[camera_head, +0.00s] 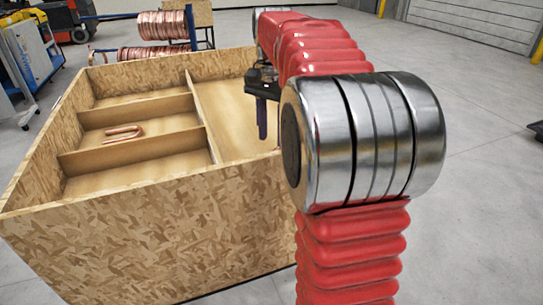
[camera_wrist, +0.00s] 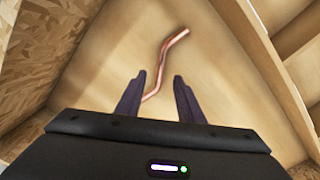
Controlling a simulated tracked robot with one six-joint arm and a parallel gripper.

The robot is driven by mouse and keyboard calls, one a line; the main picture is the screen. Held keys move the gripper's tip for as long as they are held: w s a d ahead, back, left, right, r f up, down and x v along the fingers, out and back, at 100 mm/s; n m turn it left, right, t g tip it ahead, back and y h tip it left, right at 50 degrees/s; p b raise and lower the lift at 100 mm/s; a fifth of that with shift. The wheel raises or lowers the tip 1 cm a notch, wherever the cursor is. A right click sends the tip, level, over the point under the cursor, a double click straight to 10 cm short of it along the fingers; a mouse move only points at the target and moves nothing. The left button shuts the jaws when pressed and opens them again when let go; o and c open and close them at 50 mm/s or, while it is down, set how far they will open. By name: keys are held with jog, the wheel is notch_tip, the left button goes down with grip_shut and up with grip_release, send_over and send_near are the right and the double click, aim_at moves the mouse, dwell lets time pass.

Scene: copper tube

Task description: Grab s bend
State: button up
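The s bend is a thin copper tube (camera_wrist: 167,57) with bends along its length. In the wrist view it lies on the bare wooden floor of a compartment, below and ahead of my gripper (camera_wrist: 158,85). The gripper is open, with two dark fingers apart. The tube's near end shows between the fingers, close to the left one; I cannot tell the height gap. In the head view my gripper (camera_head: 262,115) hangs over the large right compartment of the wooden crate (camera_head: 150,235). The s bend is hidden in that view.
A U-shaped copper tube (camera_head: 123,132) lies in a small left compartment. Wooden dividers (camera_head: 207,120) separate the compartments, and the crate's walls stand around them. Copper coils (camera_head: 165,25) on a rack and a blue-framed cart (camera_head: 32,60) stand behind.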

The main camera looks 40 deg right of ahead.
jog(key=shift+f, duration=2.4)
jog(key=shift+c, duration=0.4)
grip_shut()
